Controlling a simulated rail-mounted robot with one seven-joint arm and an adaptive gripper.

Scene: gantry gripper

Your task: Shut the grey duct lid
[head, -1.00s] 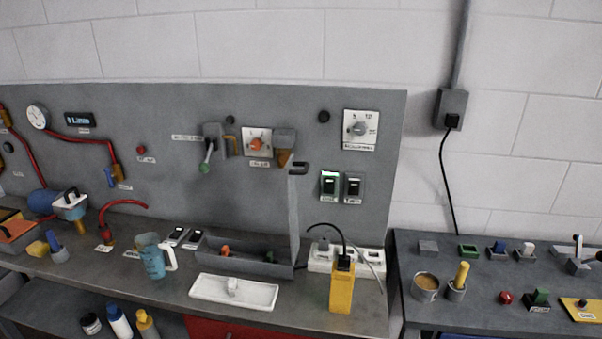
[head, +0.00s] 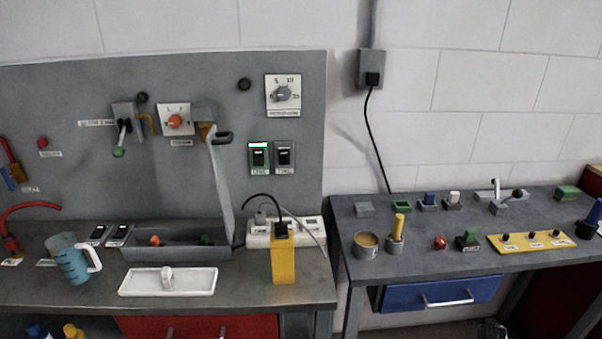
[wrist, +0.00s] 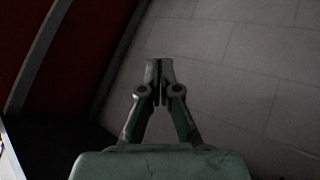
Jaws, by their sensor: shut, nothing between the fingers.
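The grey duct (head: 178,252) is an open-topped trough on the left bench, with an orange and a green item inside. Its grey lid (head: 220,185) stands open, nearly upright, at the trough's right end. A dark handle (head: 225,137) shows at the lid's top. My gripper (wrist: 160,70) shows only in the wrist view, with its fingers together and empty. It faces a pale block wall and a dark red surface, away from the duct. It is not seen in the head view.
A white tray (head: 140,284) lies in front of the duct. A yellow box (head: 284,262) and a white power strip (head: 262,238) stand right of it. A blue jug (head: 72,266) is at left. A gap separates this bench from the right bench (head: 440,264).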

